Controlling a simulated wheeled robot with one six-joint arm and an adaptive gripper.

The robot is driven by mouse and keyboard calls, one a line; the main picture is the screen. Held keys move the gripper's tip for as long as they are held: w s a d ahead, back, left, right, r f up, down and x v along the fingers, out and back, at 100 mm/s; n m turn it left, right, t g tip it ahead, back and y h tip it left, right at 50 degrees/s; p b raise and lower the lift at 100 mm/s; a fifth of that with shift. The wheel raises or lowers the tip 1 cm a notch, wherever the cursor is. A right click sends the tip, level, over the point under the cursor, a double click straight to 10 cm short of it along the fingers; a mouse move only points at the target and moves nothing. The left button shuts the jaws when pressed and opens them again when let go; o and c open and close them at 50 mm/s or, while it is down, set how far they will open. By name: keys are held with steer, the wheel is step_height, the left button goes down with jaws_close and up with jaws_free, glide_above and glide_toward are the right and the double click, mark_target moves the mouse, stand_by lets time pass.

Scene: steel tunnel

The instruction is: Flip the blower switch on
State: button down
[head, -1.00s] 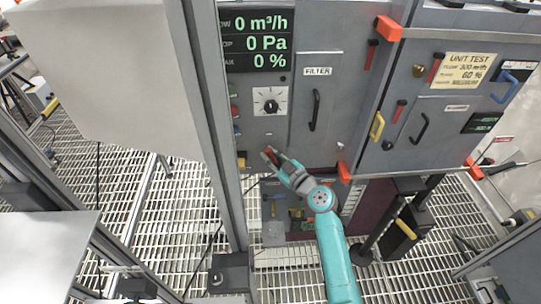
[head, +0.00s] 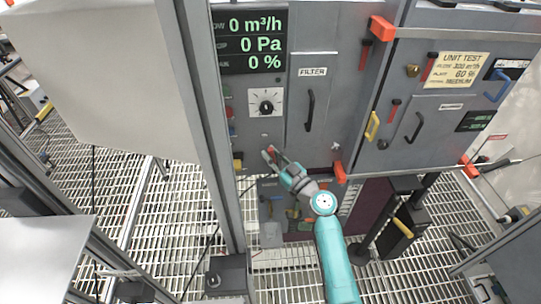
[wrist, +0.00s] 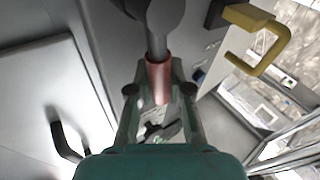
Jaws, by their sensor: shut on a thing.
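The blower switch is a grey lever with a red sleeve (wrist: 159,82) in the wrist view. Its dark round end shows at the top of that view. My gripper (wrist: 159,92) has a finger on each side of the red sleeve and is shut on it. In the head view my gripper (head: 270,154) is at the lower part of the grey control panel, below the white dial (head: 266,107). The switch's red part (head: 271,150) shows only as a small patch between the fingers. The display (head: 250,40) reads 0 m³/h, 0 Pa and 0 %.
A FILTER door with a black handle (head: 309,110) is right of the dial. A yellow handle (head: 372,125) and red latches (head: 382,28) stick out farther right. A grey post (head: 200,120) stands left of the panel. Metal grating covers the floor.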

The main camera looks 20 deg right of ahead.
steer(key=c, duration=1.3)
jaws_free()
steer(key=v, duration=1.2)
steer(key=shift+s, duration=0.1)
steer(key=shift+f, duration=0.1)
